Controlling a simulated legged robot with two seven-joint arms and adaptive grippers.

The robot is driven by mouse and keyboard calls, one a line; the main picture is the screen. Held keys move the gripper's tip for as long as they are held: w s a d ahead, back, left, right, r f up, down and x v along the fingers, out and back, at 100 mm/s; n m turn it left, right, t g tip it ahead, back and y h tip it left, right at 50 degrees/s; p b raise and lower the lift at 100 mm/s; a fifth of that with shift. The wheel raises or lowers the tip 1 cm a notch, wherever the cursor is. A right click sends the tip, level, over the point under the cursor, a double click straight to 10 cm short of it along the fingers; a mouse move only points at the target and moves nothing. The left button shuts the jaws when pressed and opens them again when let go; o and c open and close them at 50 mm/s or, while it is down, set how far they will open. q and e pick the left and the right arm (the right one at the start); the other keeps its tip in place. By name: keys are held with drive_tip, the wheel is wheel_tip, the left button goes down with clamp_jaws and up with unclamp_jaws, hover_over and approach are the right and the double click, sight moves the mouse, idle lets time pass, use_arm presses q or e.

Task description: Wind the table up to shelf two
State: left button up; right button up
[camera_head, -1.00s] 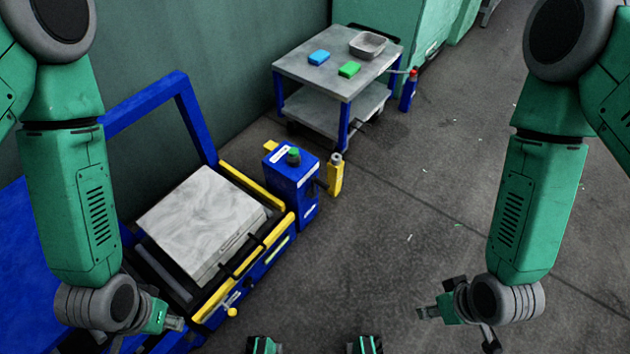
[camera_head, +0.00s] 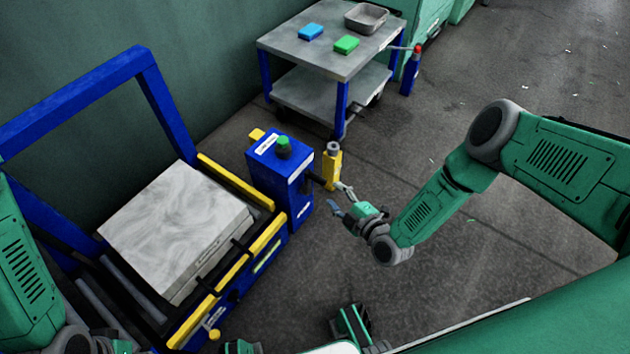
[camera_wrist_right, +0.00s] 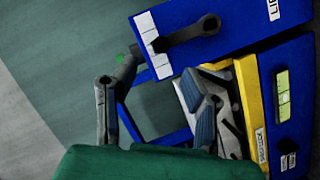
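A grey-topped table with blue legs (camera_head: 320,60) stands at the back, with a red-and-blue upright part (camera_head: 411,72) at its right end. Nearer, a blue box with a green knob (camera_head: 282,168) has a crank on its right side with an upright yellow grip (camera_head: 332,168). My right gripper (camera_head: 343,200) is open just below and right of that grip, apparently not touching it. In the wrist view, its fingers (camera_wrist_right: 150,85) are spread and empty, with the dark crank arm (camera_wrist_right: 186,34) beyond them. My left gripper is mostly out of frame at the lower left; its fingers are unclear.
A pale grey slab (camera_head: 175,225) lies in a blue-and-yellow frame (camera_head: 262,235) at the left. A blue block (camera_head: 311,32), a green block (camera_head: 347,44) and a grey tray (camera_head: 367,18) sit on the table. The floor to the right is clear.

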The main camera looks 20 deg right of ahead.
sight(318, 179)
drive_tip(key=b+x, duration=0.1)
drive_tip(key=x, duration=0.1)
drive_tip(key=b+x, duration=0.1)
drive_tip(key=x, duration=0.2)
drive_tip(key=b+x, duration=0.1)
drive_tip(key=x, duration=0.1)
drive_tip(key=shift+w+d+f, duration=0.1)
drive_tip(key=shift+w+f, duration=0.25)
drive_tip(key=shift+f, duration=0.05)
drive_tip(key=shift+w+a+b, duration=0.3)
drive_tip(key=shift+w, duration=0.25)
clamp_jaws()
